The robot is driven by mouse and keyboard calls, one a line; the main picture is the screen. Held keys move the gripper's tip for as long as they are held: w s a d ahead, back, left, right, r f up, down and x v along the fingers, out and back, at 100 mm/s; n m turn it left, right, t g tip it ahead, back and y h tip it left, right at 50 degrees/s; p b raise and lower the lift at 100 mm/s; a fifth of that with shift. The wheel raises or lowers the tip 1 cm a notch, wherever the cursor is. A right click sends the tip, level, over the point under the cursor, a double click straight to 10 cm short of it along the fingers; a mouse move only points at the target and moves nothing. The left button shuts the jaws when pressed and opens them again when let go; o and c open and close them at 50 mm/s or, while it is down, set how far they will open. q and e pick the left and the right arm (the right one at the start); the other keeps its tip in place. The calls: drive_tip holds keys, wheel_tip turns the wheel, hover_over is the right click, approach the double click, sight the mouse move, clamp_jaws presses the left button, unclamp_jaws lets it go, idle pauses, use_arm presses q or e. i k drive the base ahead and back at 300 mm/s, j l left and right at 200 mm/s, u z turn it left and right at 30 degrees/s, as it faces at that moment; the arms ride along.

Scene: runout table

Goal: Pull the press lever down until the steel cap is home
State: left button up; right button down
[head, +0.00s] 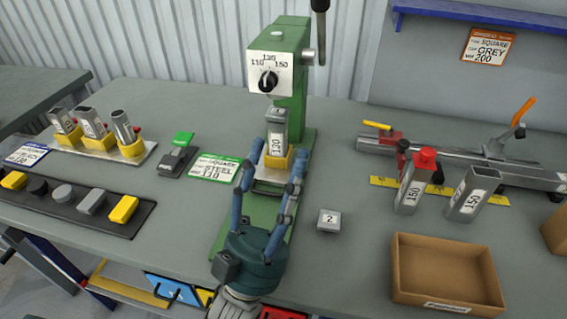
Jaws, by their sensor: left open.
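The green press (290,95) stands at the back middle of the table, with a white dial face marked 110, 130 and 150. Its lever (320,35) rises upright at the right of the head, and its dark grip is cut off by the top edge. A square steel tube (277,140) labelled 130 stands upright in a yellow holder (276,162) under the head. A grey cap (277,108) appears to sit on its top; how far it is seated I cannot tell. My left gripper (276,165) is open, its blue fingers either side of the holder, well below the lever. My right gripper is out of view.
A small block marked 2 (328,220) and a cardboard box (445,270) lie right of the press. Two tubes (412,185) marked 150 and a clamp rail (460,165) stand beyond. A tray with several tubes (97,128) is at left.

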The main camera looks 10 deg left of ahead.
sight(320, 7)
drive_tip(key=k+j, duration=0.25)
drive_tip(key=k, duration=0.2)
drive_tip(key=k+j, duration=0.25)
drive_tip(key=k, duration=0.25)
